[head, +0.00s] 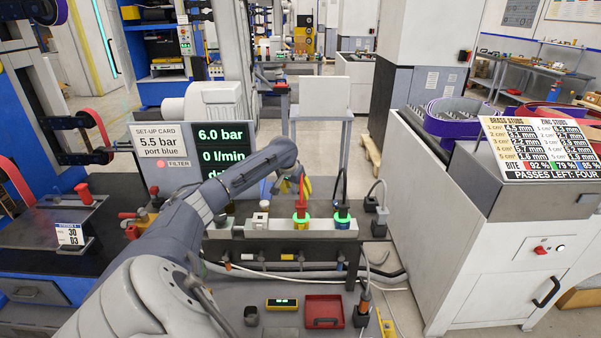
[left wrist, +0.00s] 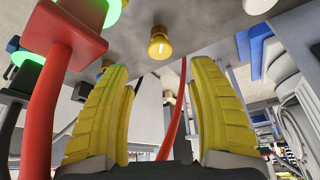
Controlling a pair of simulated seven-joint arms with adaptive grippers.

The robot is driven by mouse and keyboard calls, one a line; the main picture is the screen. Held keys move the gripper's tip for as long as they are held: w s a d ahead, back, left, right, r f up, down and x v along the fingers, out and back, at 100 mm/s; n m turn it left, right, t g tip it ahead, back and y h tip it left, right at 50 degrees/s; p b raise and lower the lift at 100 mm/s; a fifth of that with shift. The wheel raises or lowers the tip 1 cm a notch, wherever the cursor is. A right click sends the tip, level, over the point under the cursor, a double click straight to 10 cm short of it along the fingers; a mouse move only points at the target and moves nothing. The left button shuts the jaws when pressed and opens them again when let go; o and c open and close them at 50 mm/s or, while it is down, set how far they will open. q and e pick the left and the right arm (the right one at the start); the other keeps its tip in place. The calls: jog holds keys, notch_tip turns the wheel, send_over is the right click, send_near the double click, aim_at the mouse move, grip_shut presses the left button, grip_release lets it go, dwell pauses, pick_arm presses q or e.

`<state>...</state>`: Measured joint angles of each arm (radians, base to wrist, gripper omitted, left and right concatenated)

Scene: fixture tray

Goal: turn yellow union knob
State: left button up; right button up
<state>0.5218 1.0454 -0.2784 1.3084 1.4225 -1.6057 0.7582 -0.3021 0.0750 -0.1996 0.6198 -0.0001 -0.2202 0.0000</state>
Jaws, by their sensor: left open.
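The yellow knob (left wrist: 160,46) shows in the left wrist view, small and round with a pale slot mark on its face. It sits on a grey surface in the gap between my left gripper's yellow fingers, beyond their tips. My left gripper (left wrist: 162,75) is open and nothing shows between its fingers at the knob. In the head view my left gripper (head: 306,188) is over the pale fixture block (head: 230,229), close to a red upright part (head: 301,206) with a green glowing ring at its base. Which fitting there is the knob I cannot tell. My right gripper is not in view.
A blue fitting (head: 342,217) with a green ring is on the block's right. A red tray (head: 324,311) lies on the bench in front. A display (head: 222,146) reads 6.0 bar.

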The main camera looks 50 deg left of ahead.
pick_arm(q)
jog(key=x, duration=0.8)
jog(key=shift+w+f, duration=0.1)
jog(key=shift+f, duration=0.15)
jog(key=shift+o, duration=0.2)
grip_shut()
jog(key=shift+a+m, duration=0.1)
jog(key=shift+m, duration=0.2)
jog(key=m+h, duration=0.2)
jog(key=m, duration=0.2)
jog(key=shift+r, duration=0.1)
jog(key=shift+m+h, duration=0.8)
jog(key=shift+m, duration=1.7)
jog(key=shift+c, duration=0.2)
grip_release()
